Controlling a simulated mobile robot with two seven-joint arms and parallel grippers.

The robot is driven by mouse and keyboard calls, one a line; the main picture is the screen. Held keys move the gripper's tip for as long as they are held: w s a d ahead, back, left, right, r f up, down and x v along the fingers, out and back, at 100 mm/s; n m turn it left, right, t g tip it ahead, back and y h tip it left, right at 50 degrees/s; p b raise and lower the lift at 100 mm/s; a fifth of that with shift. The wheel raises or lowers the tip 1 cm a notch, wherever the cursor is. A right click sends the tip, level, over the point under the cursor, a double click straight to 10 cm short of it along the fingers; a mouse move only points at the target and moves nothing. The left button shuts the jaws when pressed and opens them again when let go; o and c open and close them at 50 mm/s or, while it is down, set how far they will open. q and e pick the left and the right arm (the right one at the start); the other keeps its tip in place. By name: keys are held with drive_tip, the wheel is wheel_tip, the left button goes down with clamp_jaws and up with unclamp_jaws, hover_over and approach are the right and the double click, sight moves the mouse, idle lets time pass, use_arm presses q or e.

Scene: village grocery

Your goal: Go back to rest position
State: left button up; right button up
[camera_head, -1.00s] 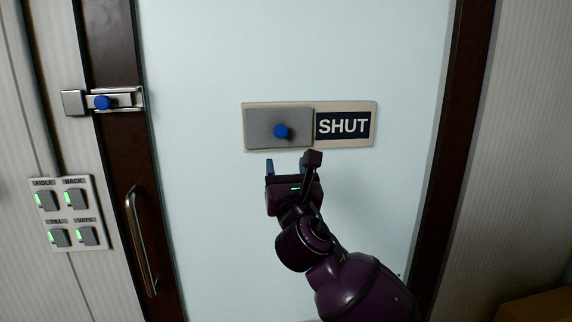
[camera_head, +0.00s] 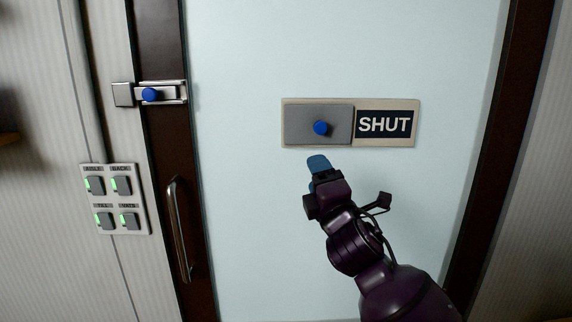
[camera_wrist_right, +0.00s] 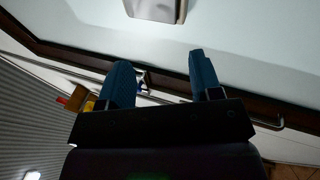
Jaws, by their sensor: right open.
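My right gripper (camera_head: 319,163) is in front of the pale door, just below the sliding sign plate, and looks apart from it. In the right wrist view its two blue fingers (camera_wrist_right: 163,82) are spread with nothing between them. The sign has a grey slider (camera_head: 300,122) with a blue knob (camera_head: 321,128) on its left part and the word SHUT (camera_head: 385,124) showing on the right. My left gripper is in neither view.
The pale door (camera_head: 250,230) has a dark frame. A bolt with a blue knob (camera_head: 150,94) sits at its upper left, above a metal handle (camera_head: 179,230). A panel of several green-lit switches (camera_head: 115,199) is on the left wall.

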drive_tip(key=s+d+f+m+g+h, duration=0.1)
drive_tip(key=s+d+f+m, duration=0.25)
drive_tip(key=f+m, duration=0.35)
drive_tip(key=s+d+f+m+g, duration=0.2)
drive_tip(key=d+f+m, duration=0.2)
drive_tip(key=f, duration=0.5)
drive_tip(key=s+d+f+m+g+h, duration=0.1)
drive_tip(key=s+d+f+m, duration=0.1)
drive_tip(key=d+f+m, duration=0.35)
drive_tip(key=s+d+f+m+g+h, duration=0.2)
drive_tip(key=s+d+f+m, duration=0.1)
drive_tip(key=s+f, duration=0.8)
drive_tip(key=s+d+f+m+g+h, duration=0.1)
drive_tip(key=s+d+f+m+g, duration=0.2)
drive_tip(key=s+f, duration=0.9)
drive_tip(key=shift+s+d+f+h, duration=0.15)
drive_tip(key=shift+d+f+h, duration=0.25)
drive_tip(key=shift+d+f, duration=0.55)
drive_tip(key=shift+d+r, duration=0.2)
drive_tip(key=shift+r, duration=0.05)
